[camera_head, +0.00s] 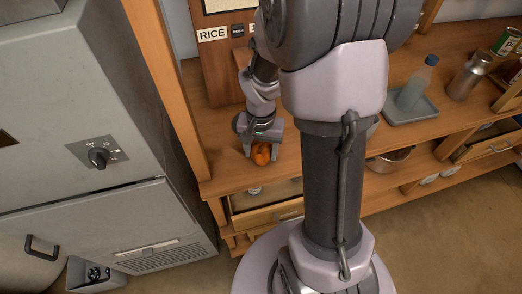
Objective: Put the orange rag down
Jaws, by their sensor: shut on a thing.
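The orange rag (261,154) shows as a small bunched orange patch between the fingers of my gripper (262,150). My gripper is shut on it, pointing down over the left front part of the wooden counter (222,175). I cannot tell whether the rag touches the counter or hangs just above it. My arm hides much of the middle of the counter.
A grey appliance with a knob (98,157) stands at the left, beside a wooden post (165,75). At the right, a clear bottle (415,85) stands on a grey tray (425,112), near a metal bottle (468,76) and a can (505,42). A drawer (268,215) is below the counter.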

